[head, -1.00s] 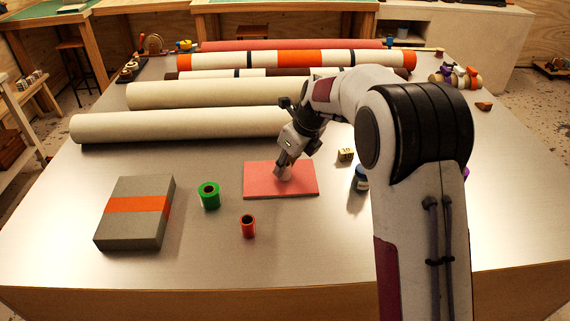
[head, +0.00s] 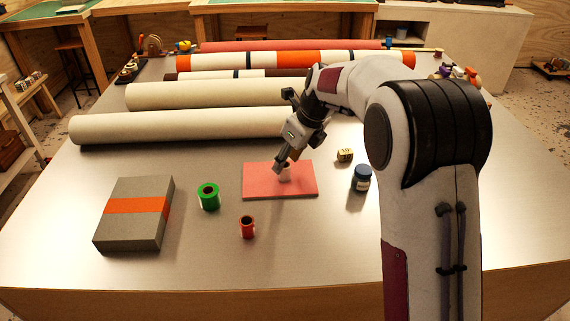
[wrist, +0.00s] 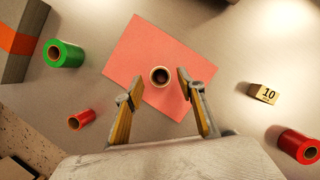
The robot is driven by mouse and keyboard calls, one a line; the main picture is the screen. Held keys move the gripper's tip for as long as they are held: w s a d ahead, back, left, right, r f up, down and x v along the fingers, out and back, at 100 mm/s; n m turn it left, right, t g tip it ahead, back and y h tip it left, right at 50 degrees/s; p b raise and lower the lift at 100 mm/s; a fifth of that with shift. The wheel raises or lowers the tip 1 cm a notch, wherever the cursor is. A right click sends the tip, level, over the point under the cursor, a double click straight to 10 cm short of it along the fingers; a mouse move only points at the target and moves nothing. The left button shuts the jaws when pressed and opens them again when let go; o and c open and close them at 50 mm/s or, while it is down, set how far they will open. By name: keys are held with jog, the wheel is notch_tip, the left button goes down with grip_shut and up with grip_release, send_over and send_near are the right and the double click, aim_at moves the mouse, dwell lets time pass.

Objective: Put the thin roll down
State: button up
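A small pale roll (head: 285,173) stands upright on the pink mat (head: 258,188). In the wrist view its round top (wrist: 160,76) with a brown core faces the camera, and the mat (wrist: 140,45) lies beneath it. My gripper (head: 286,163) is above it, tilted. In the wrist view my gripper (wrist: 158,81) is open, with a finger on each side of the roll and gaps visible between them.
A grey box with an orange band (head: 135,212) lies at the left. Long rolls (head: 180,126) lie across the back. The wrist view shows another red roll (wrist: 298,146).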

jog(key=v, duration=0.4)
jog(key=shift+r, duration=0.15)
jog(key=shift+d, duration=0.1)
dwell(0.6)
jog(key=s+d+r+n+h, duration=0.1)
jog(key=s+d+r+n, duration=0.2)
jog(key=s, duration=0.4)
jog(key=s+d+r+n+t, duration=0.1)
jog(key=s+r+n, duration=0.3)
jog(key=s+n, duration=0.2)
jog(key=s+d+r+n+h, duration=0.1)
jog(key=s+d+r+n, duration=0.25)
jog(key=s, duration=0.35)
jog(key=s+d+f+n, duration=0.2)
jog(key=s+n, duration=0.5)
jog(key=s, duration=0.2)
jog(key=s+d+f+n+t+h, duration=0.1)
jog(key=s+d+f+n, duration=0.1)
jog(key=s+n, duration=0.5)
jog(key=s+f, duration=0.1)
jog(key=s, duration=0.2)
